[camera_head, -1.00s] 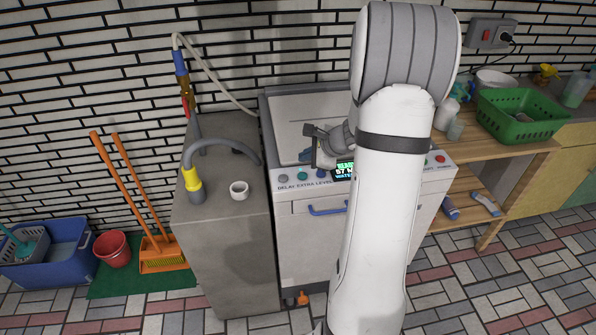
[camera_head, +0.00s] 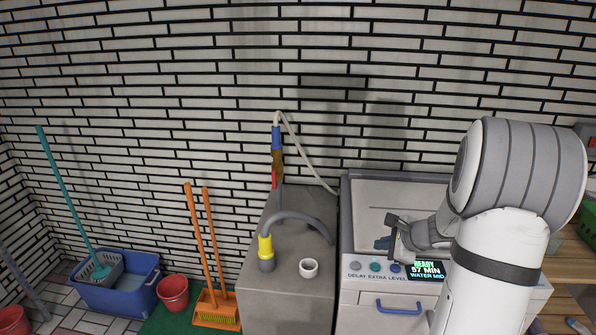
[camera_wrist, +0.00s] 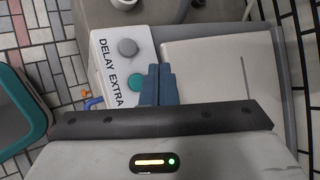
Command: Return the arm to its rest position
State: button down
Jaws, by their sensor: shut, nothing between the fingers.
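My gripper (camera_head: 384,243) is above the front left part of the washing machine (camera_head: 400,197), close to its control panel. In the wrist view its two blue-grey fingers (camera_wrist: 158,84) are together with nothing between them. They overlap the panel edge near the teal button (camera_wrist: 135,83) in that view. My white arm comes in from the right in the head view and hides the right part of the machine. The display (camera_head: 427,270) reads READY, 57 MIN, WATER MID.
A brick wall is behind.

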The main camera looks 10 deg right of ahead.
jog(key=s+a+r+n+g, duration=0.2)
jog(key=s+a+r+n, duration=0.2)
jog(key=s+a+n, duration=0.3)
jog(key=s+a+r+n+g, duration=0.2)
jog(key=s+a+r+n, duration=0.15)
jog(key=a, duration=0.55)
jog(key=s+a+r+n+g+h, duration=0.1)
jog(key=s+n+h, duration=0.3)
jog(key=s+n, duration=0.7)
jog(key=s+r, duration=0.1)
jog(key=s, duration=0.2)
jog(key=shift+s+a+r, duration=0.2)
jog(key=shift+s+r, duration=0.05)
